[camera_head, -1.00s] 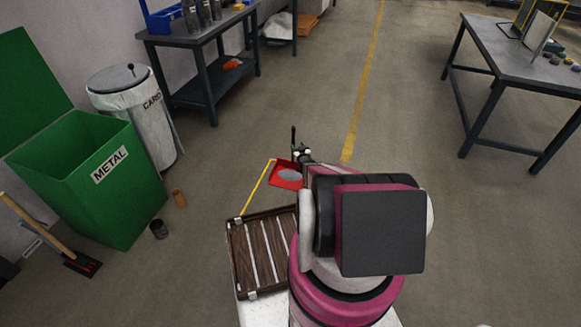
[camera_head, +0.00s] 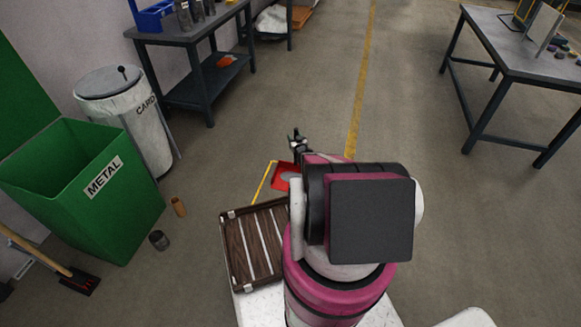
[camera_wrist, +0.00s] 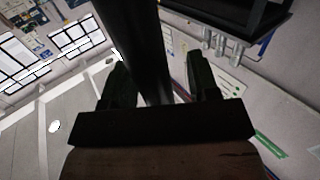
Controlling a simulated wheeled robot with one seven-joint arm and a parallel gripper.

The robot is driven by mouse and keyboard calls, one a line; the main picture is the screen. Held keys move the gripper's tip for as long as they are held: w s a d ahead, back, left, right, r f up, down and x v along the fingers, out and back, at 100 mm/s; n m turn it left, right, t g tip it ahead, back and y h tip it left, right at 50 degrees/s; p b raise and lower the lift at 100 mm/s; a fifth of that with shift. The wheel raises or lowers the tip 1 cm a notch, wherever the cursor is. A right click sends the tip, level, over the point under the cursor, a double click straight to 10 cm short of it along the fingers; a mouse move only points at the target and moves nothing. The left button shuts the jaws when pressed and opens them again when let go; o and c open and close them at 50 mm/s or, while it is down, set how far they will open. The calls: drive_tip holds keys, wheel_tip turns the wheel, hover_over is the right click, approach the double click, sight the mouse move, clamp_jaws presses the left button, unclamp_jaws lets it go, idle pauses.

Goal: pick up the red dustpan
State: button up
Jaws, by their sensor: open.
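The red dustpan (camera_head: 282,178) lies on the floor in the head view, just beyond the slatted wooden case, with a pale grey patch on it. My arm hides its right side. My gripper (camera_head: 298,139) is beyond the dustpan and appears above it in the picture; I cannot tell its height over the floor. In the wrist view my gripper (camera_wrist: 158,72) has its two dark fingers apart. A thick black bar shows between them; I cannot tell what it is or whether it touches them. The dustpan is not visible in the wrist view.
A slatted brown case (camera_head: 253,247) lies beside my arm. A green METAL bin (camera_head: 105,205), white CARD bin (camera_head: 140,125), dark can (camera_head: 158,240) and brown cylinder (camera_head: 179,206) stand left. A broom (camera_head: 75,280) is at lower left. Open floor lies right, before a table (camera_head: 520,70).

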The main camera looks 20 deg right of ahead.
clamp_jaws()
drive_tip(key=shift+s+r, duration=0.1)
drive_tip(key=shift+r, duration=0.1)
